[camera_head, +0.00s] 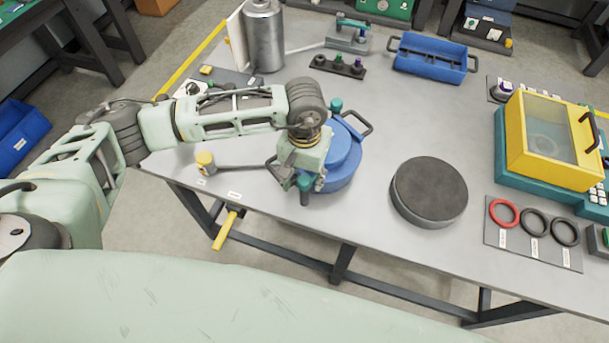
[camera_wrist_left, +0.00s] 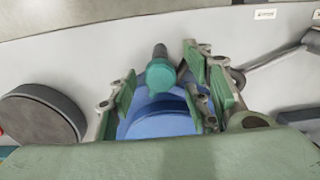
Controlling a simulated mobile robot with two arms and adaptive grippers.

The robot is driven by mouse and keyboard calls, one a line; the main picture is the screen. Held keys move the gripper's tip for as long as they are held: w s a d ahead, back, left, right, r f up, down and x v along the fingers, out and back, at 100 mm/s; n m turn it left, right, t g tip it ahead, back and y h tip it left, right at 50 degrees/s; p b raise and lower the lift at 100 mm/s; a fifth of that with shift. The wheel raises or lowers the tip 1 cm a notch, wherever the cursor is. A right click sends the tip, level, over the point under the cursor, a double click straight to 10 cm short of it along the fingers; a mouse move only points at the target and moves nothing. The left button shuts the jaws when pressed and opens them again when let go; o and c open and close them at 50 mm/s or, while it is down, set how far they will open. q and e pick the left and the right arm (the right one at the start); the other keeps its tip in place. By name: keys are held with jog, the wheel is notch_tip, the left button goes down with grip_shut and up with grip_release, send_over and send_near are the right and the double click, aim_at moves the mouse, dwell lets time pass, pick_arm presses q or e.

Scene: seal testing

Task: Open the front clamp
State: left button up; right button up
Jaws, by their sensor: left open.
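A blue round vessel with a lid (camera_head: 345,155) stands on the table, partly hidden by my left arm. The front clamp (camera_head: 305,192) has a teal handle with a dark tip on the vessel's front side. A second teal-handled clamp (camera_head: 336,104) is at the back. My left gripper (camera_head: 304,172) is open over the front of the vessel. In the left wrist view the gripper fingers (camera_wrist_left: 163,88) are apart on either side of the front clamp's teal handle (camera_wrist_left: 160,73). I cannot tell whether they touch it. My right gripper is not in view.
A dark round disc (camera_head: 429,190) lies to the right of the vessel. A yellow-topped box (camera_head: 556,140) and sealing rings (camera_head: 535,222) are at the right. A yellow-headed tool (camera_head: 205,161) lies left. Behind are a blue tray (camera_head: 432,58) and a metal cylinder (camera_head: 264,38).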

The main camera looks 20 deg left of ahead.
pick_arm(q)
jog(key=n+b, duration=0.1)
jog(key=n, duration=0.2)
jog(key=shift+f+b, duration=0.1)
jog(key=shift+b, duration=0.25)
jog(key=n, duration=0.3)
jog(key=shift+b, duration=0.4)
jog(key=shift+n, duration=0.8)
jog(key=shift+c, duration=0.4)
jog(key=c, duration=0.6)
jog(key=shift+w+d, duration=0.1)
jog(key=shift+w, duration=0.05)
grip_shut()
